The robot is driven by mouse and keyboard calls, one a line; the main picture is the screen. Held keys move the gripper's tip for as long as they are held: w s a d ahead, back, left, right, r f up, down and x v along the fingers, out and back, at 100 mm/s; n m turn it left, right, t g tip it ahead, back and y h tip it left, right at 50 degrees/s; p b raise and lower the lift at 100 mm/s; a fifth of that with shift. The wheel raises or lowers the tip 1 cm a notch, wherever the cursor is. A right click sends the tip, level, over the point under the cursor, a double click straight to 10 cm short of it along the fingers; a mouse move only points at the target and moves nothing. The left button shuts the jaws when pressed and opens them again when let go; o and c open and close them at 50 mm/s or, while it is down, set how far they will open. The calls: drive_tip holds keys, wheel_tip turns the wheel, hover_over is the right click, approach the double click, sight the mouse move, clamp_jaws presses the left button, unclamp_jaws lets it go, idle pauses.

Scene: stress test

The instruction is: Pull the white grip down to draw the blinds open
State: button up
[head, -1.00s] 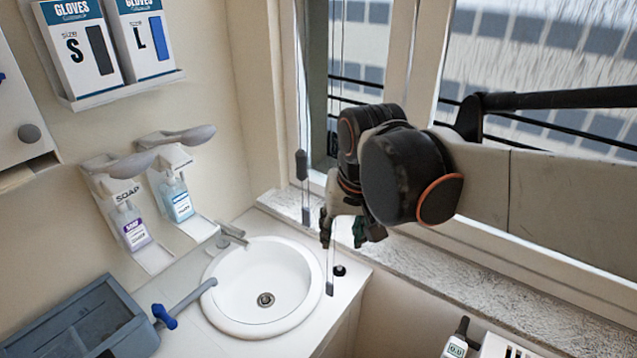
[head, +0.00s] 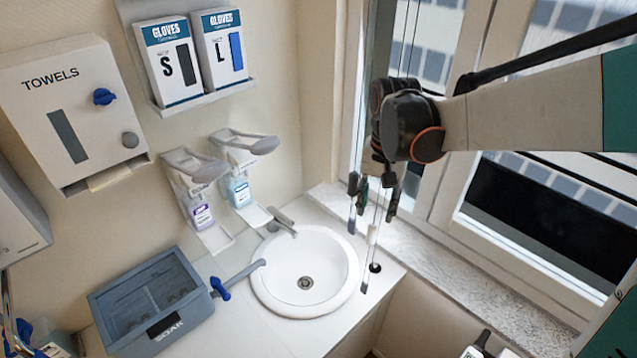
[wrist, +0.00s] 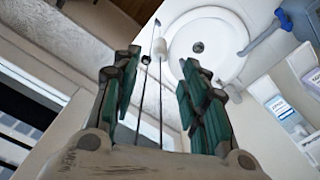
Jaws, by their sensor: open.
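The small white grip (head: 372,234) hangs on thin cords beside the window, just below my gripper and above the sink's right edge. In the wrist view the white grip (wrist: 160,48) shows beyond the fingertips, roughly midway between them, with cords running back between the fingers. My gripper (head: 377,208) is open, points down, and its two green-padded fingers stand on either side of the cords; it also shows in the wrist view (wrist: 159,66). I see no contact with the grip. The window (head: 440,40) stands behind; my arm hides part of it.
A white sink (head: 345,290) sits below and left of my gripper. The stone sill (head: 450,275) runs to the right. Soap dispensers (head: 200,205) and a blue-grey soak box (head: 150,300) are on the left.

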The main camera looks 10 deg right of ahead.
sight(371, 235)
wheel_tip(371, 235, down, 11)
drive_tip(key=shift+r, duration=0.2)
idle(0.3)
clamp_jaws()
